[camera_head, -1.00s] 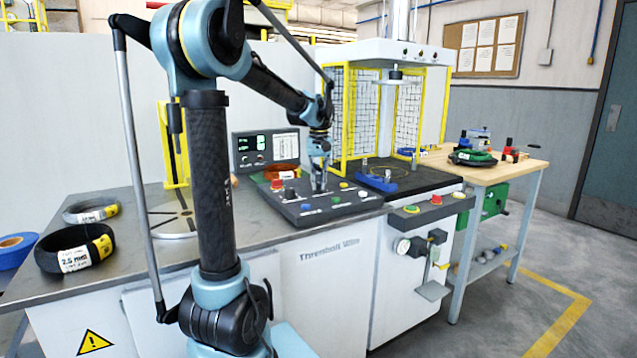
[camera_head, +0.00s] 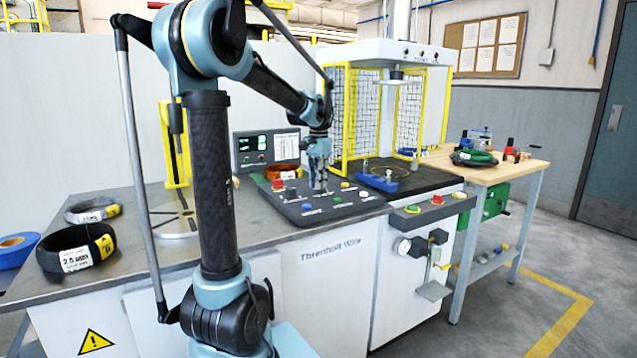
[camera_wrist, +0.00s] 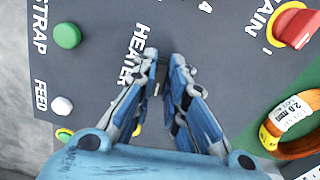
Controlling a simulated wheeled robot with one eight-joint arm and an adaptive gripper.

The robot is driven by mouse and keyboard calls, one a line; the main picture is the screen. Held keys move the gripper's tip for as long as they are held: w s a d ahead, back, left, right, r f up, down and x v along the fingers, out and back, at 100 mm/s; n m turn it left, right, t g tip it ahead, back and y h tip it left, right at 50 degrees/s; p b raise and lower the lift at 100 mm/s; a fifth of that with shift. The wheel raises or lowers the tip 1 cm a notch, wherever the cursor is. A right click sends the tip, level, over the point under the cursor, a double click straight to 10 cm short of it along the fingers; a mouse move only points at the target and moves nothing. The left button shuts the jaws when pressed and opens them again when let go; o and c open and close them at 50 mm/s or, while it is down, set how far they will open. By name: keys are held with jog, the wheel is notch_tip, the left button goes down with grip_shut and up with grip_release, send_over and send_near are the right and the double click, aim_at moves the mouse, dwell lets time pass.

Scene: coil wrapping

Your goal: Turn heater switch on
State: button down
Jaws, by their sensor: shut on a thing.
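The dark control panel (camera_head: 289,212) lies on the bench, and my gripper (camera_head: 320,190) points down onto it. In the wrist view, the fingertips of my gripper (camera_wrist: 163,62) are close together beside the white HEATER label. A small dark part, the heater switch (camera_wrist: 158,76), shows between the fingers. My gripper is shut on it. The fingers hide most of the switch, so its position cannot be told.
The red MAIN switch (camera_wrist: 293,27) and an orange wire coil (camera_wrist: 297,113) are near my gripper. A green button (camera_wrist: 67,35) and a white button (camera_wrist: 61,105) sit on the panel. The yellow-framed mesh cage (camera_head: 390,115) stands behind to the right.

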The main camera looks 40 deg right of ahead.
jog(key=shift+w+m, duration=0.1)
jog(key=shift+m, duration=0.9)
jog(key=shift+a, duration=0.1)
jog(key=c, duration=1.6)
grip_release()
jog(key=shift+r, duration=0.1)
notch_tip(320, 180, up, 12)
